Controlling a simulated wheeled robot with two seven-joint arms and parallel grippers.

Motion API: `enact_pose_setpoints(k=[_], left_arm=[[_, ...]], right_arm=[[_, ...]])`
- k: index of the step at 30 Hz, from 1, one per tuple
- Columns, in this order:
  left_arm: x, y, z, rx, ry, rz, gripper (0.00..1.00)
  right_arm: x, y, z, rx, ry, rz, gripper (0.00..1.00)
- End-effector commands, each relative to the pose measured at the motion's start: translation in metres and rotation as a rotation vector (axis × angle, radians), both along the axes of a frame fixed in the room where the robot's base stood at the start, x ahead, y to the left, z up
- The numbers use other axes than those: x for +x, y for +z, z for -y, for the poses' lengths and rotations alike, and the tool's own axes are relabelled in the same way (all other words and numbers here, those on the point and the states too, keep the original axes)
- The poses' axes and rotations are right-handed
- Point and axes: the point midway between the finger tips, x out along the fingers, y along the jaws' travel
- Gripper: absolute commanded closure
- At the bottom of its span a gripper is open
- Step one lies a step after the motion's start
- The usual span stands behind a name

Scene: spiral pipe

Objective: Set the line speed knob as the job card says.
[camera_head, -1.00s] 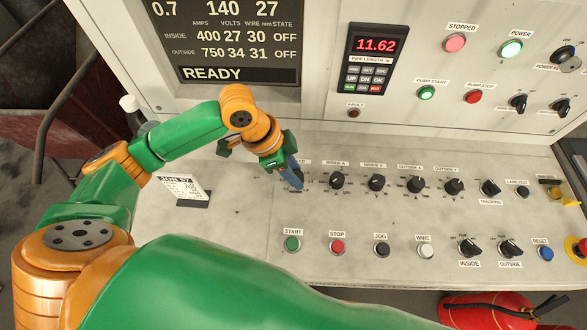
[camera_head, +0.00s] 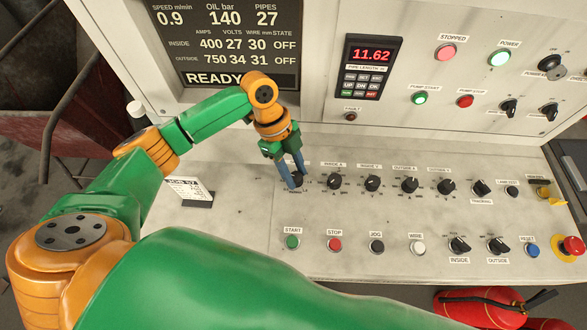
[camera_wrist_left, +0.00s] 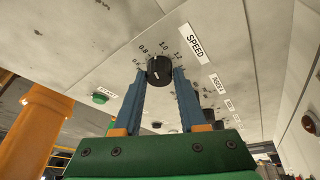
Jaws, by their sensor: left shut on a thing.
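The black line speed knob (camera_wrist_left: 159,68) sits under the SPEED label in the left wrist view, with scale marks 0.8, 1.0 and 1.2 around it. My left gripper (camera_wrist_left: 160,80) has its two blue fingers on either side of the knob, closed on it. In the head view my left gripper (camera_head: 291,178) reaches down to the panel and largely hides the knob. The job card (camera_head: 187,190) stands on the desk to the left; its small print is too small to read. The display (camera_head: 225,40) reads speed 0.9 m/min and READY. My right gripper is out of view.
A row of similar black knobs, such as the inside A knob (camera_head: 334,181), runs right of the speed knob. START (camera_head: 292,242) and STOP (camera_head: 334,244) buttons sit nearer the front. A red emergency button (camera_head: 573,244) is at far right. The desk's front left is partly clear.

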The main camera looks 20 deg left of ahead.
Motion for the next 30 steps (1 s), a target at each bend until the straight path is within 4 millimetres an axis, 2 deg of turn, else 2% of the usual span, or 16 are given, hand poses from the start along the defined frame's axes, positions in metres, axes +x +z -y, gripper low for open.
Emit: enact_pose_setpoints(k=[6,15,30], left_arm=[[0.001,-0.001,0.002,-0.001,-0.177,0.000,1.00],[0.001,-0.001,0.002,-0.001,-0.349,0.001,1.00],[0.000,-0.001,0.002,0.000,-0.433,-0.002,1.00]], right_arm=[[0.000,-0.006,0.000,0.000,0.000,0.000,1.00],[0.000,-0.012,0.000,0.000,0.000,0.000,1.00],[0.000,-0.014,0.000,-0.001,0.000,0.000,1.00]])
